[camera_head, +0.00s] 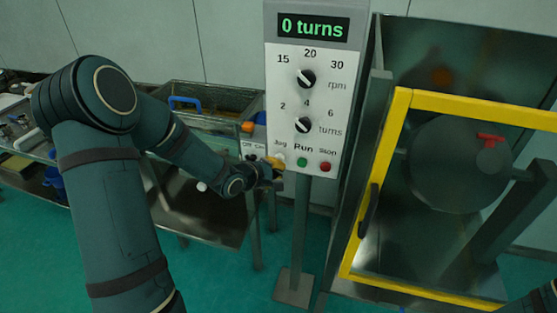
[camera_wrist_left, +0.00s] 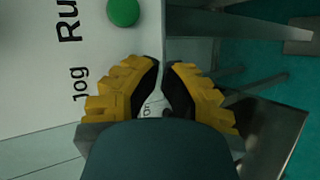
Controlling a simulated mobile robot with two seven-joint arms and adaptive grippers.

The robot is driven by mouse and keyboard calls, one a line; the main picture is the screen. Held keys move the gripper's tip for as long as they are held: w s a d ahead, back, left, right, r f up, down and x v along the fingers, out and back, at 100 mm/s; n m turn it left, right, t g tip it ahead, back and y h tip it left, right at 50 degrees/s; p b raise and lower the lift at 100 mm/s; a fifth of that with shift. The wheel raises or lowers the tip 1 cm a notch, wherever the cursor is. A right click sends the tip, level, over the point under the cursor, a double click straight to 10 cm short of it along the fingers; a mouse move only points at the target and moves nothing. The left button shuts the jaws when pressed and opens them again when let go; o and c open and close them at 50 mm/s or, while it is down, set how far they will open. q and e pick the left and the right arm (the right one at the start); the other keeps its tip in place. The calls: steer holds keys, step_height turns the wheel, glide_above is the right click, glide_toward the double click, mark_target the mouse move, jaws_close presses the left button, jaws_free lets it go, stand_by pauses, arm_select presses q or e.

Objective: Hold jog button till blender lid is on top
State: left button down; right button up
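The control panel (camera_head: 312,90) is a light grey box on a post, and its display (camera_head: 313,27) reads "0 turns". My right gripper is out of view.
A green Run button (camera_head: 302,162) and a red Stop button (camera_head: 325,167) sit right beside my left gripper. Two knobs are above. The yellow guard frame (camera_head: 392,140) stands to the right. A metal bench with a bin (camera_head: 215,97) is behind my left arm.

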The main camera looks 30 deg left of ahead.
arm_select(q)
steer(key=shift+w+a, duration=0.1)
steer(key=shift+w, duration=0.35)
stand_by(0.5)
steer(key=shift+s, duration=0.1)
stand_by(6.0)
steer(key=shift+s+d+p, duration=0.2)
steer(key=shift+s+p, duration=0.2)
steer(key=shift+s, duration=0.4)
